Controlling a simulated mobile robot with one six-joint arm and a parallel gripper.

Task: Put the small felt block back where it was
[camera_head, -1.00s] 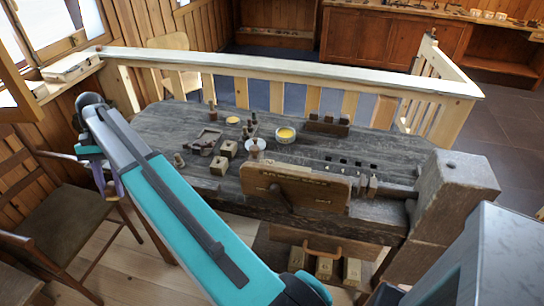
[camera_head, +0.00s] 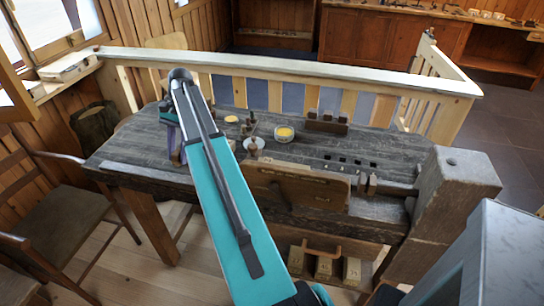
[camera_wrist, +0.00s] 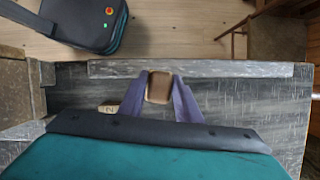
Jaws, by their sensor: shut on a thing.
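My gripper (camera_head: 174,147) is over the left part of the workbench (camera_head: 125,145) in the head view. The gripper also shows in the wrist view (camera_wrist: 160,92), with its two purple fingers shut on a small brown block (camera_wrist: 159,86), which I take to be the felt block. The block's lighter edges show between the fingertips. My arm hides part of the bench's left middle.
A pale numbered block (camera_wrist: 109,108) lies close beside the fingers in the wrist view. A yellow-filled bowl (camera_head: 285,133), a dish (camera_head: 254,145) and a dark block rack (camera_head: 326,123) stand farther right. A chair (camera_head: 62,208) is at the left. The bench's left end is bare.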

